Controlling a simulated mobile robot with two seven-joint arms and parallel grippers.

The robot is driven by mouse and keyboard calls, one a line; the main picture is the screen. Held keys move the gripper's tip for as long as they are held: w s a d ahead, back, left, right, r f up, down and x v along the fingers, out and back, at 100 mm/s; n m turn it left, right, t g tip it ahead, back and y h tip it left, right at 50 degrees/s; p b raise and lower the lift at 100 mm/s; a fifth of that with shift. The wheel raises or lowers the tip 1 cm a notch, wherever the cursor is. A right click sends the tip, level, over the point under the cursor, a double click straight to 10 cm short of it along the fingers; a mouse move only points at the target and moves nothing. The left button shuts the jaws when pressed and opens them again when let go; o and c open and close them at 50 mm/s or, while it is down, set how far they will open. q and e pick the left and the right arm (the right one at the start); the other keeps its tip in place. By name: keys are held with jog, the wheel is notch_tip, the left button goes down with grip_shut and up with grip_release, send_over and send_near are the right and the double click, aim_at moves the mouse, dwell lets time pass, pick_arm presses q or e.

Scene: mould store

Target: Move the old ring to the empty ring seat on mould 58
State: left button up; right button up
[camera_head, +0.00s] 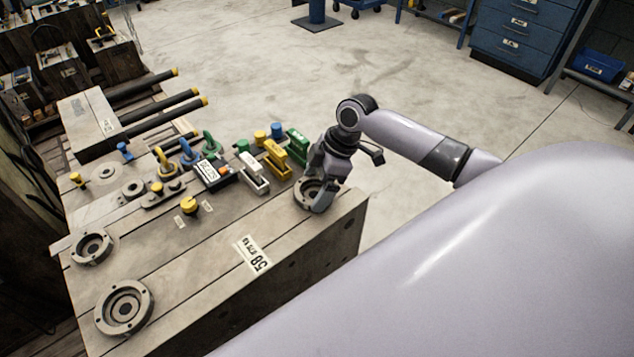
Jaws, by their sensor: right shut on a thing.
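Mould 58 is the large grey block (200,275) with a white "58" label (252,253) on its top. A round grey ring (304,190) is at the block's right end, partly hidden by my right gripper. My right gripper (317,202) comes down from above and is shut on this ring, at or very near the block's top. I cannot tell if the ring is lifted. Two more round grey fittings with bolt holes are at the left end: a nearer one (124,307) and a farther one (92,247). I cannot tell which is an empty seat. My left gripper is not in view.
Yellow, white and green clamps (277,155), a black box with a label (213,174) and yellow knobs (190,205) stand along the block's far side. Black bars with yellow ends (150,117) lie beyond. The block's near middle top is clear.

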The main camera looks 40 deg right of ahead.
jog(key=shift+f, duration=0.15)
jog(key=o, duration=1.2)
jog(key=shift+c, duration=0.2)
pick_arm(q)
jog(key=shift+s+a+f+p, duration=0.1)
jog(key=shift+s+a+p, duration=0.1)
jog(key=shift+p, duration=0.1)
pick_arm(e)
jog(key=v, duration=0.7)
